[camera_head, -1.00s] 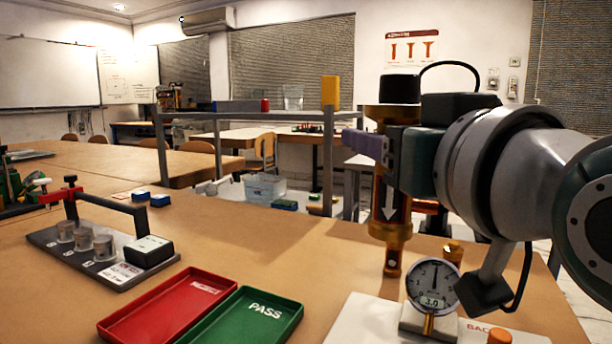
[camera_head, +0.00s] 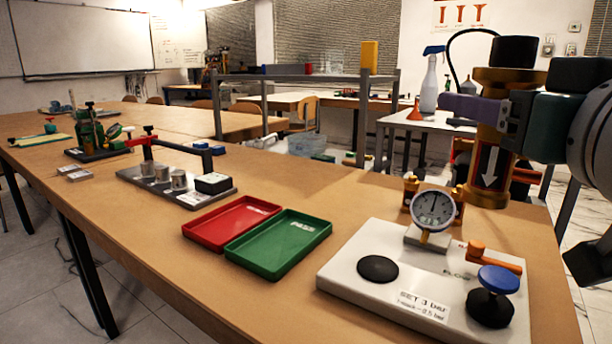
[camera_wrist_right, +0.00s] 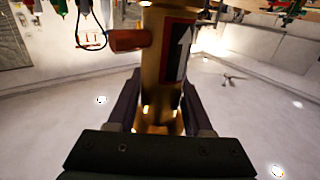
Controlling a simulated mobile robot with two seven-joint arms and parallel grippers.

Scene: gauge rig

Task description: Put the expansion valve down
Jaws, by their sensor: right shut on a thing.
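The expansion valve (camera_head: 488,165) is a brass cylinder with a black cap and a white arrow pointing down on a dark label. It hangs upright in the air at the right of the head view, above and behind the gauge rig's white base (camera_head: 340,275). My right gripper (camera_head: 492,110), with purple fingers, is shut around its upper body. The valve body (camera_wrist_right: 160,45) also fills the middle of the right wrist view, between the two fingers. The valve's lower end is at the height of the gauge in the picture. My left gripper is not in view.
The base carries a dial gauge (camera_head: 433,210), a black round pad (camera_head: 378,268), an orange lever (camera_head: 495,256) and a blue knob (camera_head: 498,279). Red (camera_head: 203,238) and green (camera_head: 262,269) trays lie left of it. A spray bottle (camera_head: 429,82) stands on a white table behind.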

